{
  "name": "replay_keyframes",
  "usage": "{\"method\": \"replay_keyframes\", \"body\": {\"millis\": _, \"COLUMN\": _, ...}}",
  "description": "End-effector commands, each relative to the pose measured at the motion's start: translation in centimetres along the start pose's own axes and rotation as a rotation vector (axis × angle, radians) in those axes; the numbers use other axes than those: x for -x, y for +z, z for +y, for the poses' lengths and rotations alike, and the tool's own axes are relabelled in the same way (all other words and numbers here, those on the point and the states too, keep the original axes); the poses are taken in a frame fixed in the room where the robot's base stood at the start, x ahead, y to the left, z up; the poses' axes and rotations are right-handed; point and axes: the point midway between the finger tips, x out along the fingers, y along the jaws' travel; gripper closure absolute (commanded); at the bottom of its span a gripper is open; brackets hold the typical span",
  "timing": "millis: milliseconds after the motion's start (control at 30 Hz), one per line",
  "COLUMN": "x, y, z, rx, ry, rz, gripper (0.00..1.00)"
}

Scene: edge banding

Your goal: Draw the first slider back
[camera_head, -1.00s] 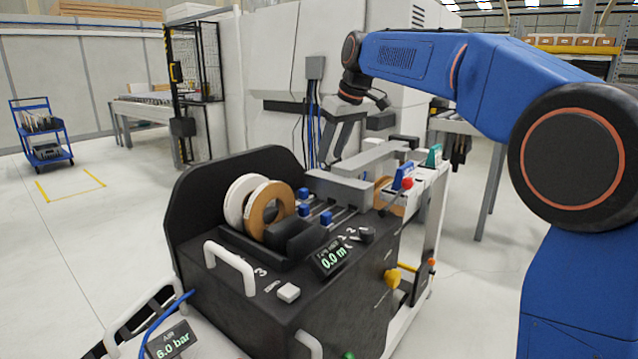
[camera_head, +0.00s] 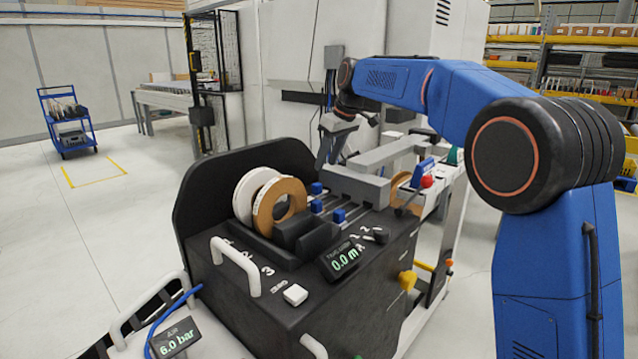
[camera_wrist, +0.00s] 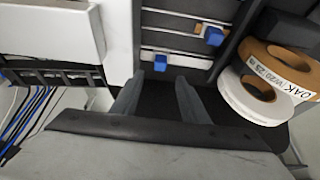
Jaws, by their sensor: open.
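Several small blue slider knobs (camera_head: 317,207) sit on metal rails on the black edge-banding machine (camera_head: 285,315), beside the tape rolls. One blue knob (camera_wrist: 160,62) shows just ahead of my gripper in the wrist view, and another (camera_wrist: 213,36) is farther up and right. My gripper (camera_wrist: 158,90) is open and empty, its two fingers apart and pointing toward the rails. In the head view my gripper (camera_head: 329,150) is at the far side of the machine, beyond the knobs. I cannot tell which knob is the first slider.
A white tape roll (camera_head: 243,195) and a brown oak roll (camera_head: 280,205) stand left of the knobs. A grey bar (camera_head: 358,186) lies right of them. A meter display (camera_head: 343,260) reads 0.0 m. Blue and black cables (camera_wrist: 30,115) hang at the wrist view's left.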

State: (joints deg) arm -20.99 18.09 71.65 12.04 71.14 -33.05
Motion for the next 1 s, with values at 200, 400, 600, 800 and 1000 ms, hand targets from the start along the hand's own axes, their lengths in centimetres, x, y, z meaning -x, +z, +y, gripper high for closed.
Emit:
{"method": "replay_keyframes", "body": {"millis": 200, "x": -3.9, "y": 0.0, "z": -0.1, "rx": 0.000, "ry": -0.001, "rz": -0.001, "gripper": 0.59}}
{"method": "replay_keyframes", "body": {"millis": 400, "x": -7.0, "y": 0.0, "z": -0.1, "rx": 0.000, "ry": -0.001, "rz": -0.001, "gripper": 0.59}}
{"method": "replay_keyframes", "body": {"millis": 600, "x": -8.8, "y": 0.0, "z": 0.0, "rx": 0.000, "ry": 0.000, "rz": 0.000, "gripper": 0.59}}
{"method": "replay_keyframes", "body": {"millis": 800, "x": -9.3, "y": 0.0, "z": 0.0, "rx": 0.000, "ry": 0.000, "rz": 0.000, "gripper": 0.59}}
{"method": "replay_keyframes", "body": {"millis": 1000, "x": -9.3, "y": 0.0, "z": 0.0, "rx": 0.000, "ry": 0.000, "rz": 0.000, "gripper": 0.64}}
